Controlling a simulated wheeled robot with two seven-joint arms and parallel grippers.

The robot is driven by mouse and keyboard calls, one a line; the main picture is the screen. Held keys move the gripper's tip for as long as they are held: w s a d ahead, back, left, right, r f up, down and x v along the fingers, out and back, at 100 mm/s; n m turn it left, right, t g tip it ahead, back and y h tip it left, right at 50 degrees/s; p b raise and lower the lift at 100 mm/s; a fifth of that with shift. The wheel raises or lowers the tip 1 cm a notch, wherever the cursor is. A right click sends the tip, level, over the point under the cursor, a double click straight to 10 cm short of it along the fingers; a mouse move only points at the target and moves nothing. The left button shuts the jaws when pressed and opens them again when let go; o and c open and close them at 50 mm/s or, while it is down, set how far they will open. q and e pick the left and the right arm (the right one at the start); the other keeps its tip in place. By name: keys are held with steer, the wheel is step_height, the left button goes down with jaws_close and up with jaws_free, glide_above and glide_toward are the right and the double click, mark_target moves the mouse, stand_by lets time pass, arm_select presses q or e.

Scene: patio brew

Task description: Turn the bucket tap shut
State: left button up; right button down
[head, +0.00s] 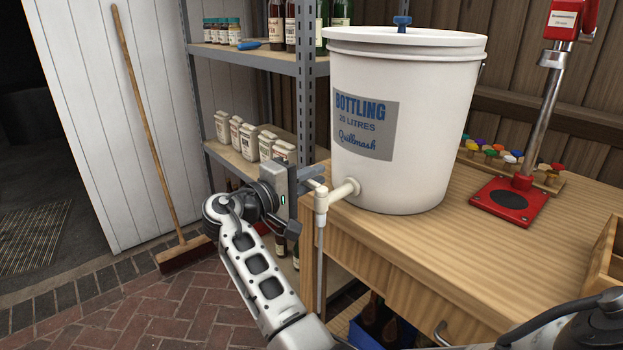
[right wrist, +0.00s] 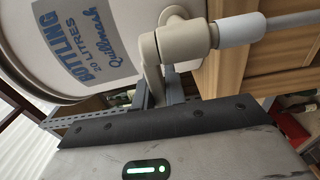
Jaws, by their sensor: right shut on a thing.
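The white bottling bucket (head: 405,120) stands on the wooden bench, with a blue-lettered label on its side. Its cream tap (head: 321,203) sticks out low on the near left side, with a pale tube hanging down from it. My right gripper (head: 313,181) is at the top of the tap, coming from the left, and is shut on the tap's lever. In the right wrist view the tap body (right wrist: 182,41) shows up close, and the lever (right wrist: 150,70) runs down between the fingers (right wrist: 156,92). The lever's end is hidden there. My left gripper is not in view.
The bench (head: 420,235) carries a red bottle capper (head: 508,200) and colored caps behind it. A metal shelf (head: 255,58) with bottles and cartons stands close behind my gripper. A broom (head: 150,130) leans at the left.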

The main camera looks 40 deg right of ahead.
steer(key=c, duration=1.4)
jaws_free()
steer(key=shift+c, duration=0.2)
steer(key=s+a+b, duration=0.1)
steer(key=a, duration=1.4)
steer(key=shift+s+a, duration=0.35)
steer(key=shift+a, duration=0.05)
